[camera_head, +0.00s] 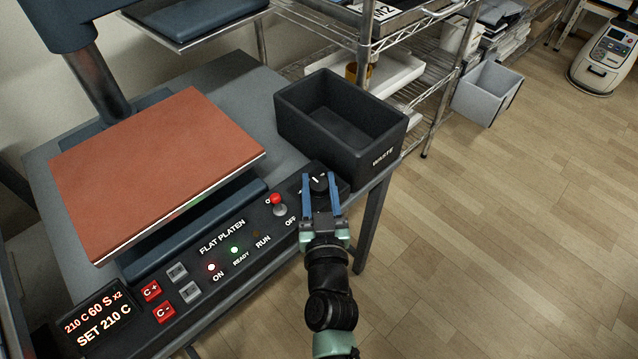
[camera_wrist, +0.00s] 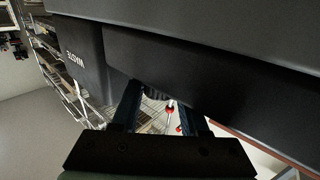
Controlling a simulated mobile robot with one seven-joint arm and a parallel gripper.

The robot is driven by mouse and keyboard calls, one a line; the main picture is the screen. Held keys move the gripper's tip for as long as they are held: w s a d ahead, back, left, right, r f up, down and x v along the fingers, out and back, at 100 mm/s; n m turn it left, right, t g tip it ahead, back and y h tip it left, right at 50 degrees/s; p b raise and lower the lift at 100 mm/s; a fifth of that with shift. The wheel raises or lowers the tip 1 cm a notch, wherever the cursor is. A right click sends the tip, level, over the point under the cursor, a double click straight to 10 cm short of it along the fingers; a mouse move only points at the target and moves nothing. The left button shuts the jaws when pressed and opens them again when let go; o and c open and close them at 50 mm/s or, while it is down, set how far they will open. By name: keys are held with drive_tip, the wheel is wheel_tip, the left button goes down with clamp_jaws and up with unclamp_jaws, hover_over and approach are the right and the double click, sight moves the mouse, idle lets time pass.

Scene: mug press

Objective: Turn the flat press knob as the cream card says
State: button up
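The flat press's black round knob (camera_head: 319,184) with a white mark sits at the right end of the control panel (camera_head: 262,214), beside the red-tipped lever (camera_head: 277,202). My gripper (camera_head: 320,181) is open, its two blue fingers either side of the knob in the head view. I cannot tell whether they touch it. In the wrist view my gripper (camera_wrist: 158,100) shows a gap between the fingers, with a red-tipped lever (camera_wrist: 169,108) beyond; I cannot make out the knob there. The display (camera_head: 98,318) reads 210 C 60 S x2 and SET 210 C. No cream card is visible.
A black WASTE bin (camera_head: 378,155) stands just behind the knob; it also shows in the wrist view (camera_wrist: 80,60). The orange-brown platen (camera_head: 155,165) lies left. Wire shelving (camera_head: 430,75) stands behind. The wooden floor (camera_head: 500,230) at right is clear.

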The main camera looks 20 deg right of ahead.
clamp_jaws()
drive_tip(key=shift+f+y+b, duration=0.25)
drive_tip(key=shift+y+b, duration=0.05)
drive_tip(key=shift+b, duration=0.95)
drive_tip(key=n+b, duration=0.1)
drive_tip(key=b, duration=0.2)
drive_tip(key=shift+f+y, duration=0.15)
drive_tip(key=shift+y, duration=0.25)
drive_tip(key=n+y+b, duration=0.1)
drive_tip(key=b, duration=0.4)
drive_tip(key=shift+t+y, duration=0.3)
drive_tip(key=shift+t, duration=0.1)
drive_tip(key=n+y+b, duration=0.1)
drive_tip(key=y+b, duration=0.1)
drive_tip(key=b, duration=0.3)
drive_tip(key=shift+n+y, duration=0.4)
drive_tip(key=n+y+b, duration=0.2)
drive_tip(key=y+b, duration=0.1)
drive_tip(key=b, duration=0.1)
drive_tip(key=shift+d+r, duration=0.1)
drive_tip(key=shift+r, duration=0.1)
drive_tip(key=shift+r+n+g+y+b, duration=0.1)
drive_tip(key=shift+n+g+y+b, duration=0.7)
drive_tip(key=shift+y, duration=0.75)
drive_tip(key=shift+r+n+g+y+b, duration=0.1)
drive_tip(key=shift+n+g+y+b, duration=0.3)
drive_tip(key=shift+n+y+b, duration=0.75)
drive_tip(key=shift+n+y+p, duration=0.25)
drive_tip(key=shift+y+p, duration=0.05)
drive_tip(key=shift+y, duration=0.3)
